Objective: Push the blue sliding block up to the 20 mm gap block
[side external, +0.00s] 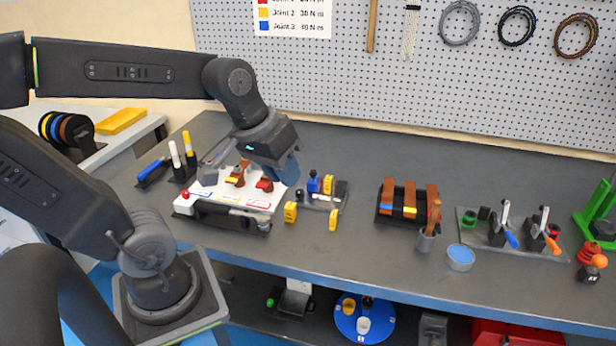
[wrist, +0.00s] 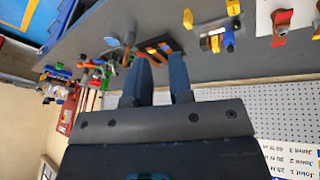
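The blue sliding block (side external: 314,184) sits on a small grey fixture (side external: 342,198) in the middle of the bench, and shows in the wrist view (wrist: 229,41). A yellow block (side external: 328,184) stands close to its right on the fixture; I cannot tell whether they touch. Two more yellow blocks lie in front, one at the left (side external: 290,212) and one at the right (side external: 333,220). Their markings are too small to read, so I cannot tell which is 20 mm. My gripper (side external: 289,176) is above the bench, left of the fixture; in the wrist view its blue fingers (wrist: 163,75) are apart and empty.
A white panel (side external: 208,201) with coloured levers lies left of the fixture, below my gripper. A black rack with copper bars (side external: 409,200), a blue-topped tin (side external: 460,256) and toggle clamps (side external: 510,236) stand to the right. Bare bench lies behind the fixture.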

